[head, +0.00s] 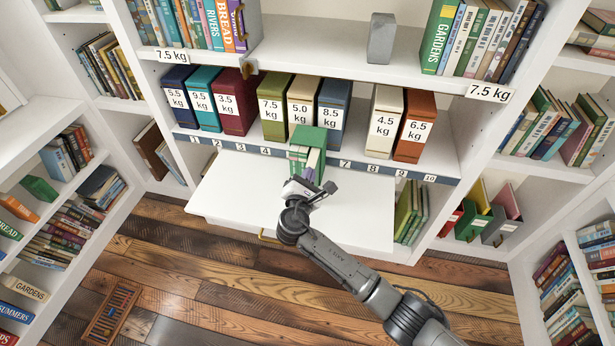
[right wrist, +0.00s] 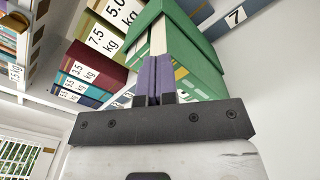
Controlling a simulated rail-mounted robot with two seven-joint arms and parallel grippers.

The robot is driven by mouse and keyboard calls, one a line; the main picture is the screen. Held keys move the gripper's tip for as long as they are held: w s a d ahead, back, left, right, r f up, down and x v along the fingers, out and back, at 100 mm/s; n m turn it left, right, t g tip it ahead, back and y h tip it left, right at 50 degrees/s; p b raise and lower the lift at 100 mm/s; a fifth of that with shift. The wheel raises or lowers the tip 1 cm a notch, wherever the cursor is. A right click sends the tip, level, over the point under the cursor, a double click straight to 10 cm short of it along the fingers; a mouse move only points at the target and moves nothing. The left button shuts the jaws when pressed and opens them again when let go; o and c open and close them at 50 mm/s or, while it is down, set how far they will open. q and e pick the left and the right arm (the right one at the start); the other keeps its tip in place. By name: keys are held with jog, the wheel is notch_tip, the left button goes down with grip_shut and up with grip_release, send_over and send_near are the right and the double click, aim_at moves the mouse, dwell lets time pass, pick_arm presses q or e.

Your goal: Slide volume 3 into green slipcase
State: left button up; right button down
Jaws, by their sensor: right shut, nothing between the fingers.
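The green slipcase (head: 308,137) stands on the white pull-out board, with its open side facing my right gripper. My left gripper is not in view.
Behind the board (head: 352,212), several weight-labelled cases, such as the olive 7.5 kg one (head: 272,108), stand on a shelf with a numbered edge (head: 402,173). A grey block (head: 381,40) sits on the shelf above. The board is clear on both sides of the slipcase.

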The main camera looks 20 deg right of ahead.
aim_at(312, 161)
jog(key=shift+w+d, duration=0.25)
jog(key=shift+w, duration=0.1)
jog(key=shift+w+d, duration=0.35)
jog(key=shift+w, duration=0.2)
jog(key=shift+w+d+b, duration=0.3)
jog(key=shift+w+b, duration=0.15)
dwell(0.3)
jog(key=shift+w+d, duration=0.35)
jog(key=shift+w, duration=0.2)
jog(key=shift+w+d+b, duration=0.2)
jog(key=shift+w+b, duration=0.1)
jog(key=shift+b, duration=0.05)
dwell(0.4)
